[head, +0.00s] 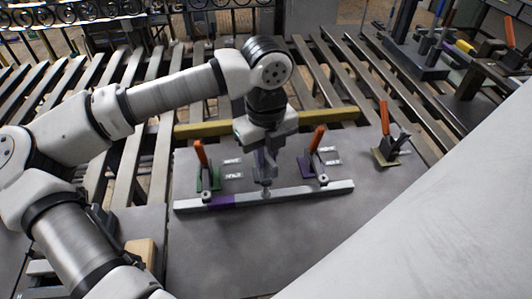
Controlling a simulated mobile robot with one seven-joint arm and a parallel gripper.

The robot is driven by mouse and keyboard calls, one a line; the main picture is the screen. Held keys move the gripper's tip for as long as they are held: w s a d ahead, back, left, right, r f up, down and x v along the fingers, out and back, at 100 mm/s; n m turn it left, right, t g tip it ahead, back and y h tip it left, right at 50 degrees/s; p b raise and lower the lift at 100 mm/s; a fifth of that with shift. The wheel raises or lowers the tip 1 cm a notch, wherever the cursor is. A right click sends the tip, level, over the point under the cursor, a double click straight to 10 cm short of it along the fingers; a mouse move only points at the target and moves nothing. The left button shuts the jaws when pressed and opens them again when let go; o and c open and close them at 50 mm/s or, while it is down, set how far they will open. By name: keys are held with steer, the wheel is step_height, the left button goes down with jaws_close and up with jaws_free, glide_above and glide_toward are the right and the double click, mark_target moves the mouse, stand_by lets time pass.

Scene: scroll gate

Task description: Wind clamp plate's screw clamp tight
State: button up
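A grey plate (225,260) lies on the slatted bench. A pale bar (330,189) with a purple section runs across it. An upright clamp with an orange handle on a green base (207,183) stands at the left, and another on a purple base (306,172) at the right, both by the bar. My gripper (265,184) points down between these two clamps, close to the bar's middle. A small grey part shows at its tip. Whether this is a screw clamp, and whether the fingers are closed on it, is too small to tell.
A third orange-handled clamp on a yellow base (384,157) stands at the plate's right. A yellow bar (340,114) lies along the back. Dark fixtures (415,55) stand at the upper right. A large pale surface covers the lower right. The plate's front is clear.

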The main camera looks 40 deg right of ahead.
jaws_close()
steer(key=shift+f+b, duration=0.1)
steer(key=shift+b, duration=0.3)
steer(key=shift+f+m+b, duration=0.15)
steer(key=shift+m+b, duration=0.55)
steer(key=shift+b, duration=0.1)
steer(key=shift+m+b, duration=0.7)
steer(key=shift+b, duration=0.3)
steer(key=m+b, duration=0.2)
steer(key=m, duration=0.1)
steer(key=shift+b, duration=0.4)
steer(key=shift+r+m+b, duration=0.25)
steer(key=shift+m+b, duration=0.5)
steer(key=shift+m, duration=0.65)
